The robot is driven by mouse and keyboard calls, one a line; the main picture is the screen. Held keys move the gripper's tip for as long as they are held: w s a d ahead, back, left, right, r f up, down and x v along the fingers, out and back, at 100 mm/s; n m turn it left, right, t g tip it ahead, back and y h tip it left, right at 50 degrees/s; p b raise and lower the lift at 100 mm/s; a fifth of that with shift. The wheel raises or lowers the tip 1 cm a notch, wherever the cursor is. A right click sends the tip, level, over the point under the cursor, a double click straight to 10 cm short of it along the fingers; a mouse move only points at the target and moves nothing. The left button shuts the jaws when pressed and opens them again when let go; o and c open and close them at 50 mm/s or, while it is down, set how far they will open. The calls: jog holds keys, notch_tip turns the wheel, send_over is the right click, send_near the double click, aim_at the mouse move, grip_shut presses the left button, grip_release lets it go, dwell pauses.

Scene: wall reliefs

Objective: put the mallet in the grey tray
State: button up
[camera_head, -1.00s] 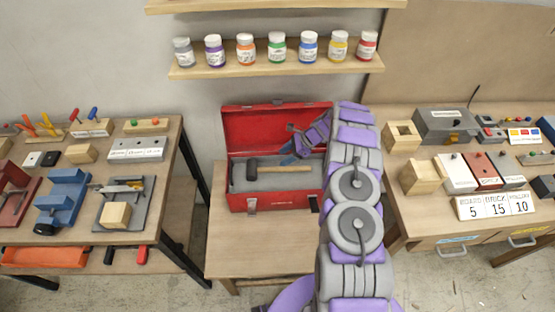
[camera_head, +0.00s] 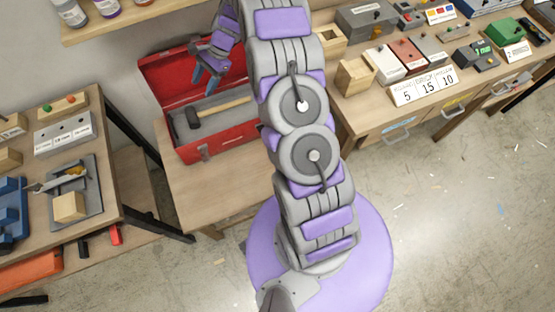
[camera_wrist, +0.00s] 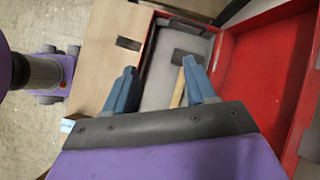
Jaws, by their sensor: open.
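The mallet has a dark head (camera_head: 192,117) and a pale wooden handle (camera_head: 226,107). It lies on the grey inside surface (camera_head: 180,130) of an open red toolbox (camera_head: 225,142). My gripper (camera_head: 204,82) is open and empty above the toolbox, near its raised lid. In the wrist view my two blue fingers (camera_wrist: 160,66) are apart, with the grey inside of the box (camera_wrist: 156,88) between and beyond them. The mallet (camera_wrist: 178,90) shows there beside the right finger, which hides part of it.
A grey flat piece (camera_head: 92,205) on the left bench (camera_head: 112,214) carries a wooden block (camera_head: 69,207) and pliers. The right bench (camera_head: 360,112) holds boxes and number cards. A shelf of jars (camera_head: 80,32) is above left. Open floor lies at right.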

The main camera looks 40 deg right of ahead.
jog(key=s+a+r+n+g+h, duration=0.1)
jog(key=s+a+r+n+h, duration=0.2)
jog(key=s+r, duration=0.55)
jog(key=s+a+r+n+g, duration=0.1)
jog(key=s+a+r+n, duration=0.2)
jog(key=s+r+n, duration=0.35)
jog(key=s+d+r+n+h, duration=0.2)
jog(key=s, duration=1.2)
jog(key=s+d+r+n+h, duration=0.2)
jog(key=s+n, duration=0.1)
jog(key=s, duration=1.1)
jog(key=shift+d+r+h, duration=0.15)
jog(key=shift+h, duration=0.15)
jog(key=shift+s+n, duration=0.15)
jog(key=shift+n, duration=0.1)
